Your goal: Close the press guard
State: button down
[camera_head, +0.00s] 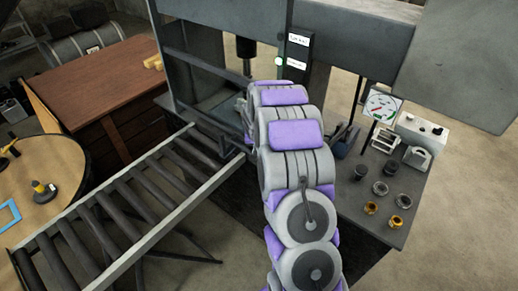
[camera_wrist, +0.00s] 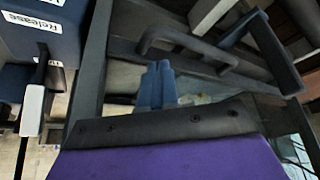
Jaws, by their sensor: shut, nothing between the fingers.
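The press (camera_head: 215,22) is a large grey frame in the upper middle of the head view, with a dark ram above its bay. The press guard (camera_wrist: 122,47) appears in the wrist view as a dark framed panel with a bent bar handle (camera_wrist: 188,38). My gripper (camera_wrist: 158,68) is shut and empty, its blue-grey fingertips pointing at the guard just below the handle. I cannot tell whether they touch it. In the head view my purple and grey arm covers the gripper and part of the press bay. How far the guard stands open is not clear.
A roller conveyor (camera_head: 128,213) runs up to the press from the lower left. A side bench (camera_head: 400,238) at right holds a gauge (camera_head: 382,106) and several metal parts. A blue box labelled Release (camera_wrist: 40,45) with a lever (camera_wrist: 33,105) is close on the left.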

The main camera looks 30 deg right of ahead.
jog(key=p+v, duration=0.1)
jog(key=v, duration=1)
jog(key=shift+w+r, duration=0.2)
jog(key=s+a+r+n+g, duration=0.1)
jog(key=s+a+r, duration=0.2)
jog(key=s+a, duration=0.25)
jog(key=s+a+r+n+g+y, duration=0.1)
jog(key=s+a+r, duration=0.2)
jog(key=s+a, duration=0.3)
jog(key=s+a+r+n+g, duration=0.1)
jog(key=s+a+r, duration=0.25)
jog(key=s, duration=0.45)
jog(key=s+a+r+n+g+y, duration=0.1)
jog(key=s+a, duration=0.3)
jog(key=s, duration=0.7)
jog(key=s+a+r+n+g, duration=0.1)
jog(key=s+a, duration=0.3)
jog(key=s, duration=0.7)
jog(key=shift+s+a+n+g+y, duration=0.2)
jog(key=shift+n+g+y, duration=0.2)
jog(key=shift+n+g, duration=0.3)
jog(key=shift+d, duration=0.25)
